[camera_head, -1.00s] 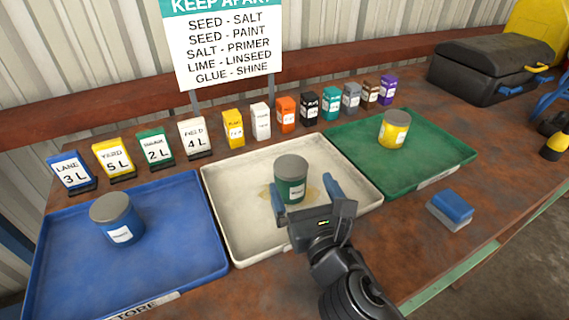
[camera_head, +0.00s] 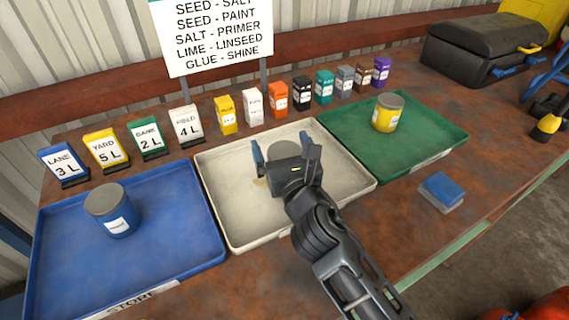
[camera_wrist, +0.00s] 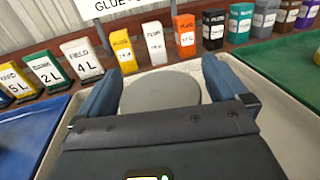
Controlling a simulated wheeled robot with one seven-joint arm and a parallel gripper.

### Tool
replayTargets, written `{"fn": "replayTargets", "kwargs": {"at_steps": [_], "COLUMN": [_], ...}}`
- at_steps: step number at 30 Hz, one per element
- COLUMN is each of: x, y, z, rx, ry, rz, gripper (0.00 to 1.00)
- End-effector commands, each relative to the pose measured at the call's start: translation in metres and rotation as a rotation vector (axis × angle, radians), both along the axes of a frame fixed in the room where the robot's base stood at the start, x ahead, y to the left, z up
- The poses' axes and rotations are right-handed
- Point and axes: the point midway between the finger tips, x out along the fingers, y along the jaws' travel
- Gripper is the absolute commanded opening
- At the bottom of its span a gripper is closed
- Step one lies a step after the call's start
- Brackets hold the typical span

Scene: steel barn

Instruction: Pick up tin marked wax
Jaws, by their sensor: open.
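A green tin with a grey lid stands in the white tray (camera_head: 240,222). In the head view only part of its lid (camera_head: 285,148) shows behind my gripper (camera_head: 286,158); its label is hidden. In the wrist view the grey lid (camera_wrist: 162,92) lies between the two blue fingers of my gripper, which are open on either side of it. I cannot tell whether they touch it. A blue tin (camera_head: 112,212) stands in the blue tray (camera_head: 190,265) and a yellow tin (camera_head: 387,112) in the green tray (camera_head: 440,135). Their labels are too small to read.
Number cards such as the 4 L card (camera_head: 186,126) and several small coloured boxes, one orange (camera_head: 277,98), line the back. A sign (camera_head: 215,35) stands behind them. A blue sponge-like block (camera_head: 442,190) and a black toolbox (camera_head: 485,62) are at the right.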

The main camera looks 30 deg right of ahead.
Motion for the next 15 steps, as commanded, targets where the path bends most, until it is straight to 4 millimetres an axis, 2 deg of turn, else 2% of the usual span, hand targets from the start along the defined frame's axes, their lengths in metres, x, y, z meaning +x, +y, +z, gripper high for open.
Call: {"fn": "replayTargets", "kwargs": {"at_steps": [4,15], "x": [-0.0003,-0.0006], "y": [0.0000,0.0001], "z": [-0.0003,-0.0003], "rx": [0.000,0.000], "ry": [0.000,0.000], "rz": [0.000,0.000], "gripper": [0.99,0.64]}}
